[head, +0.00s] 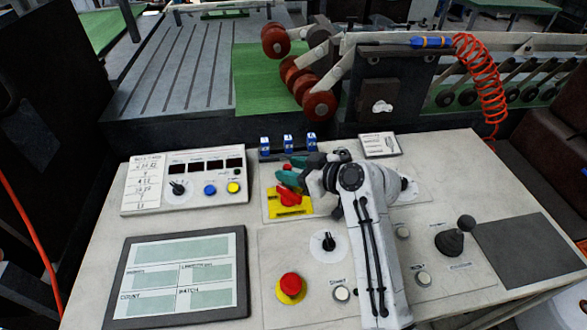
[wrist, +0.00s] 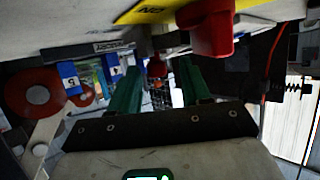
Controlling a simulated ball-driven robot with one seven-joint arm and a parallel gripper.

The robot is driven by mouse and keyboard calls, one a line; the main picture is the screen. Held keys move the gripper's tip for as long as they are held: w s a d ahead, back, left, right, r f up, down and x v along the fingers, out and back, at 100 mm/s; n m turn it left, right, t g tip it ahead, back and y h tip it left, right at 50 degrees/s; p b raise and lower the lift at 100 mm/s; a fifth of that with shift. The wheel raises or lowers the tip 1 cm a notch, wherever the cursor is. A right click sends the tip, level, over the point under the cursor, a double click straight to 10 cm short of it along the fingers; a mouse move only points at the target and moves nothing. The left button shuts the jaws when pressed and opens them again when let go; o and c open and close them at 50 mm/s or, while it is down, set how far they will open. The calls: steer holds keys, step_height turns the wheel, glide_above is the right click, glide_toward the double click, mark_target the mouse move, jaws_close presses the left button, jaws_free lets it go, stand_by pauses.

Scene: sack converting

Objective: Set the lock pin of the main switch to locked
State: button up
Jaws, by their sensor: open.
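The main switch (head: 288,196) has a red handle on a yellow plate on the sloping console. In the wrist view its red handle (wrist: 207,28) is large, close and just above the right finger. A small red knob on a dark stem, seemingly the lock pin (wrist: 157,67), shows between my fingers; I cannot tell whether they touch it. In the head view a bit of red (head: 287,167) shows between the fingertips. My gripper (head: 290,170) is open, its teal fingers at the far edge of the yellow plate. The pin's position is not readable.
Several blue tags (head: 288,142) stand along the console's far edge, close behind my gripper. A box with displays and knobs (head: 184,180) is left of the switch. A black rotary knob (head: 328,242) and a red mushroom button (head: 291,287) are nearer. A screen (head: 178,276) lies front left.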

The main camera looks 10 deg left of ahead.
steer(key=shift+d, duration=0.15)
steer(key=b+v, duration=0.2)
steer(key=v, duration=0.8)
steer(key=shift+s+d+r, duration=0.1)
steer(key=shift+s+d, duration=0.1)
steer(key=shift+s, duration=0.05)
